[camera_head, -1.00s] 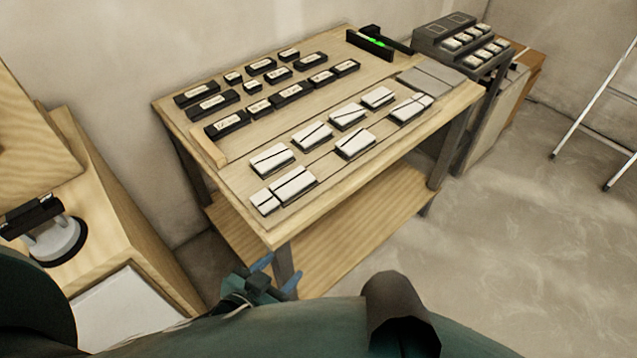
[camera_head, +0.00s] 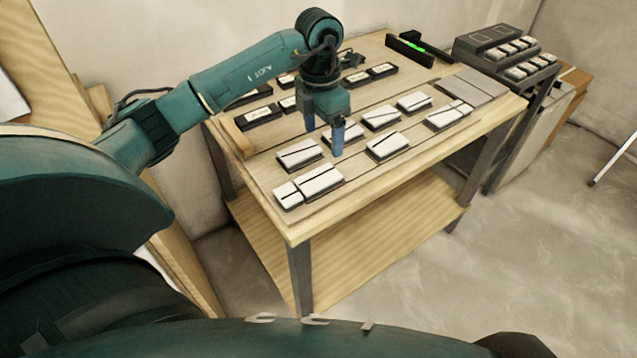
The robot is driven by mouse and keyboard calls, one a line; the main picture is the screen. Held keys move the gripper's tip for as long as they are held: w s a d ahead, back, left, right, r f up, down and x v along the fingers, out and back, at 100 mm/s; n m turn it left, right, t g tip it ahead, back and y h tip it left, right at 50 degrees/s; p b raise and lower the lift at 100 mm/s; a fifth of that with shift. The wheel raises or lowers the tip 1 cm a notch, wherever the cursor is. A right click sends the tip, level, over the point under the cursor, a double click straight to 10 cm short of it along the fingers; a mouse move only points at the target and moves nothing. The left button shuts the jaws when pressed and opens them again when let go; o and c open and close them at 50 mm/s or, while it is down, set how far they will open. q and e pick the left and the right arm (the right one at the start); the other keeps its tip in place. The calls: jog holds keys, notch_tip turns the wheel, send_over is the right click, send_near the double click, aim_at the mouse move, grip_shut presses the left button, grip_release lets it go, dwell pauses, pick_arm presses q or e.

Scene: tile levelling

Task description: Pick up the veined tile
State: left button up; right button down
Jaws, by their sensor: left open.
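Several white tiles with dark lines lie on the wooden table; I cannot tell which single one is meant by the veined tile. My left gripper (camera_head: 324,136) points down with two blue fingers apart, nothing seen between them. It is over or just in front of one lined white tile (camera_head: 352,133), which its finger partly hides. Other lined tiles lie around it: one to the left (camera_head: 298,155), one to the right (camera_head: 381,118), one nearer the front (camera_head: 388,147). Whether the fingers touch a tile is unclear. My right gripper is not in view.
Black labelled blocks (camera_head: 258,115) stand at the back of the table (camera_head: 365,190), partly behind my left arm. A black holder with green light (camera_head: 411,47) is at the back. Grey slabs (camera_head: 468,87) and a dark rack (camera_head: 503,50) are at the right.

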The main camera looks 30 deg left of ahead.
pick_arm(q)
send_over(320, 177)
jog(key=shift+y, duration=0.3)
jog(key=f, duration=0.6)
jog(key=shift+s+a+f, duration=0.15)
jog(key=shift+s+f, duration=0.05)
jog(key=shift+f, duration=0.2)
jog(key=shift+w+d+f+p, duration=0.1)
jog(key=shift+f+p, duration=0.25)
jog(key=shift+f, duration=1.1)
jog(key=shift+w+d+f+p, duration=0.1)
jog(key=shift+f+p, duration=0.2)
jog(key=shift+f, duration=1.1)
jog(key=shift+c, duration=0.6)
jog(key=c, duration=1)
